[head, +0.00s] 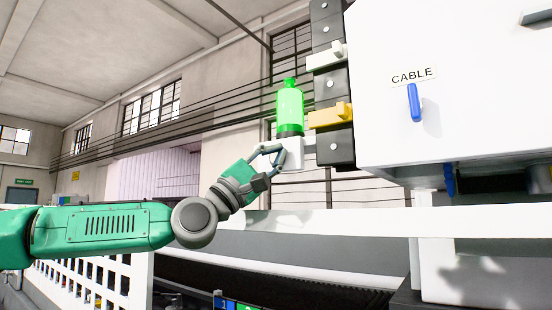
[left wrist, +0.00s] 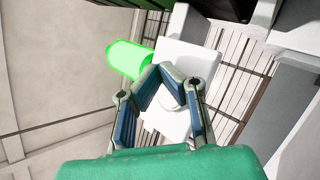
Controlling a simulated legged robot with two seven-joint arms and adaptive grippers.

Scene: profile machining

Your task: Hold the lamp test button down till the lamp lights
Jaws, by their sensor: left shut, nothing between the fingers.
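The lamp (head: 290,107) is a bright green cylinder that looks lit. It stands on a small white box (head: 292,155), and its green glow also shows in the left wrist view (left wrist: 128,59). My left gripper (head: 279,150) is at the left face of this box with its fingers closed together. In the left wrist view the fingertips (left wrist: 166,74) meet in front of the white box, and a pale round button (left wrist: 169,99) shows between the fingers. The fingers partly hide the button, and I cannot tell how far it is pressed. My right gripper is not in view.
A dark upright strip (head: 331,80) with a white lever and a yellow lever (head: 330,115) stands right of the lamp. A white cabinet (head: 450,90) with a CABLE label and blue handle (head: 414,102) is further right. A white rail (head: 340,222) runs below.

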